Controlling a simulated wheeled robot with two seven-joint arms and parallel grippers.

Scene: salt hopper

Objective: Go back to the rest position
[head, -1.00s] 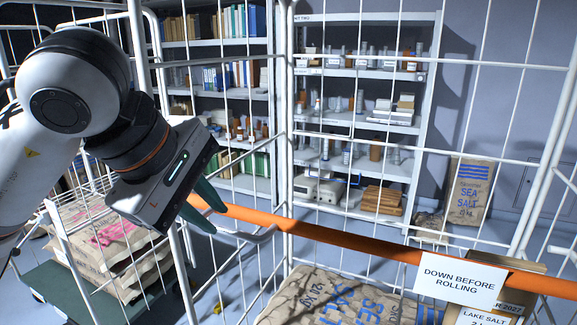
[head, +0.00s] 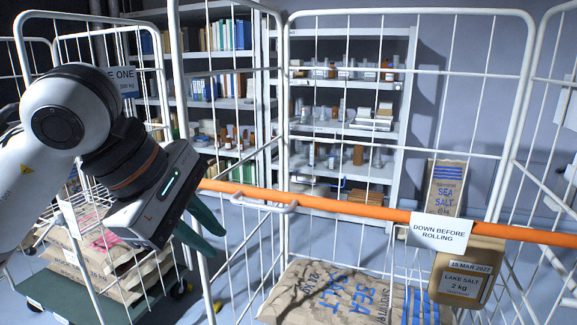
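An orange bar (head: 335,205) lies across the front of a white wire roll cage, sloping slightly down to the right. A white sign reading "DOWN BEFORE ROLLING" (head: 441,233) hangs on it. My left gripper (head: 217,243) is at the left, just below the bar's left end as seen here. Its two dark green fingers are spread and nothing shows between them. My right gripper is not in view. A large sea salt sack (head: 335,294) lies low inside the cage, partly hidden by wires.
A light brown package labelled "LAKE SALT 2 kg" (head: 466,270) is below the sign. Another cage with stacked sacks (head: 112,275) stands at left on a green base. Loaded shelves (head: 345,128) and an upright sea salt sack (head: 444,190) are behind.

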